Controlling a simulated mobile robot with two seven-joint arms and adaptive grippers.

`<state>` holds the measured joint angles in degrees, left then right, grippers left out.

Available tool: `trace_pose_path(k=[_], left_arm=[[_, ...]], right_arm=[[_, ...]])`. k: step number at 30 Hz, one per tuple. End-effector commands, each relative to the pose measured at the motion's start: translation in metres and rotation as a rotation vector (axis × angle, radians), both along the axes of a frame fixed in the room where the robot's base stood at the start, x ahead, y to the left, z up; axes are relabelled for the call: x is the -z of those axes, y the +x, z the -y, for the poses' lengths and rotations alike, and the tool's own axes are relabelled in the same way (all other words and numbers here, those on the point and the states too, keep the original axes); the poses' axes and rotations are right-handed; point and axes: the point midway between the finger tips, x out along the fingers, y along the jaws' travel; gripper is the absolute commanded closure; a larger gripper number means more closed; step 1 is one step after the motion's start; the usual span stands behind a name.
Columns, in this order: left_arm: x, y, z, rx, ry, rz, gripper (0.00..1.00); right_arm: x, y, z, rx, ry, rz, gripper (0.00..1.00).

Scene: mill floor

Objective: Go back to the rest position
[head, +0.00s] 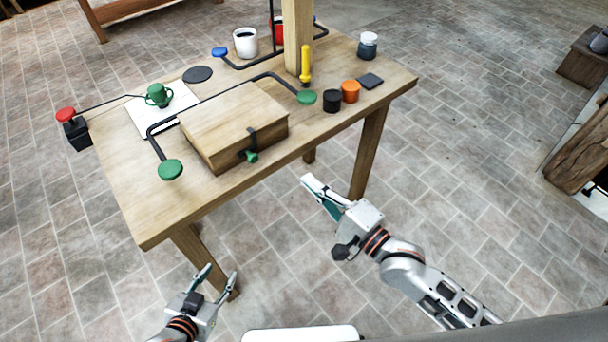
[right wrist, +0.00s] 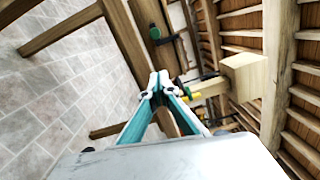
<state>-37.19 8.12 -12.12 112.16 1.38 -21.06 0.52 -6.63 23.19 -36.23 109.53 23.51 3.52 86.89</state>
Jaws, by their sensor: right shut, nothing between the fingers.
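My right gripper (head: 306,182) is shut and empty. It is in front of the wooden table (head: 130,215), past its near edge and apart from it. In the right wrist view its fingertips (right wrist: 160,82) meet, with nothing between them. My left gripper (head: 221,271) is at the lower left in the head view, by the table's near leg. Its two fingers stand apart with nothing between them. Both grippers are clear of the things on the table.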

Motion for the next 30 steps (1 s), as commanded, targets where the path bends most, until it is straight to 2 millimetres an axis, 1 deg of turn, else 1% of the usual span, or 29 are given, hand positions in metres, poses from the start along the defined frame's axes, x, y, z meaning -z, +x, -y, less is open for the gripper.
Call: trace_pose_path(k=[17,20,23,26,29,30], left_arm=[[-0.003,0.002,0.001,0.0,-0.004,0.006,0.6],[-0.004,0.002,0.002,0.0,-0.004,0.007,0.6],[-0.004,0.002,0.002,0.0,-0.004,0.007,0.6],[-0.004,0.002,0.002,-0.001,-0.005,0.007,0.6],[-0.004,0.002,0.002,-0.001,-0.005,0.007,0.6],[-0.004,0.002,0.002,-0.001,-0.005,0.007,0.6]], right_arm=[[0.0,-0.001,0.001,0.001,-0.003,0.001,1.0],[0.006,-0.003,0.003,0.013,-0.05,0.02,1.0],[0.023,-0.009,0.011,0.043,-0.19,0.074,1.0],[0.049,-0.019,0.026,0.078,-0.422,0.15,1.0],[0.081,-0.033,0.046,0.093,-0.698,0.224,1.0],[0.094,-0.04,0.056,0.09,-0.812,0.25,1.0]])
